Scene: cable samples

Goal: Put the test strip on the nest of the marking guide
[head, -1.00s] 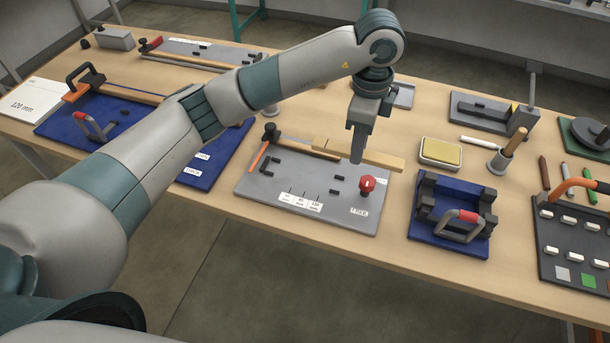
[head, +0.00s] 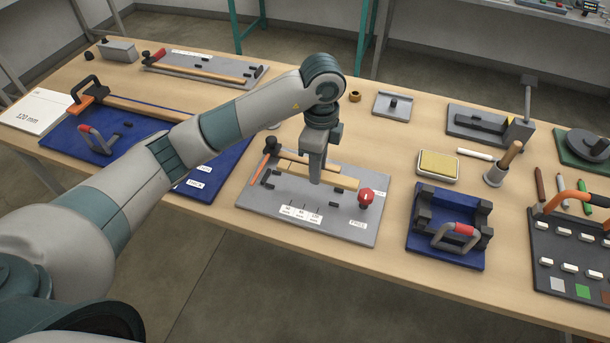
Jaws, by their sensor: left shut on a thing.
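The marking guide is a grey plate (head: 265,202) at the middle of the bench, with black stops, size labels, a FREE label and a red-topped knob (head: 366,195). My left gripper (head: 317,178) is above the guide, shut on the wooden test strip (head: 343,182). The strip lies lengthwise across the guide, its right end close to the red knob. I cannot tell whether it touches the nest or hovers just above. The jaws hide part of its middle. My right gripper is not in view.
A blue fixture with a red-gripped handle (head: 446,250) stands to the right. Behind it are a yellow pad (head: 438,164) and a cup with a wooden handle (head: 497,174). Blue boards (head: 68,140) lie at left under my arm.

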